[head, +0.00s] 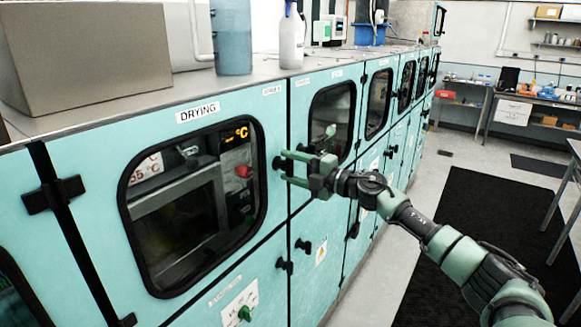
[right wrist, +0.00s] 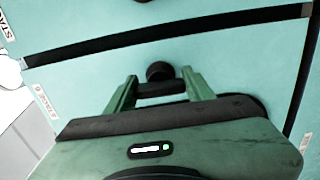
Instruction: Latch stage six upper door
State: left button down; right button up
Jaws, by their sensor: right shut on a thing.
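My right gripper (head: 283,166) reaches the teal cabinet front beside the window of the upper door marked DRYING (head: 190,200). It is shut on a black latch handle (right wrist: 160,89); in the right wrist view its fingers (right wrist: 160,86) stand at either end of the handle, with a round black knob (right wrist: 160,71) just beyond. In the head view the handle (head: 277,163) shows partly between the fingers. The upper door to the right (head: 332,118) looks flush with the cabinet. My left gripper is out of view.
Lower doors with black latches (head: 303,246) line the cabinet below. A grey box (head: 85,55), a blue container (head: 233,38) and a white bottle (head: 291,38) stand on top. A black mat (head: 480,225) lies on the floor to the right. A bench (head: 530,100) stands behind.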

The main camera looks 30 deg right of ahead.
jog(key=o, duration=1.4)
jog(key=b+v, duration=0.5)
jog(key=v, duration=0.2)
jog(key=shift+s+d, duration=0.15)
jog(key=shift+s, duration=0.2)
jog(key=shift+f, duration=0.1)
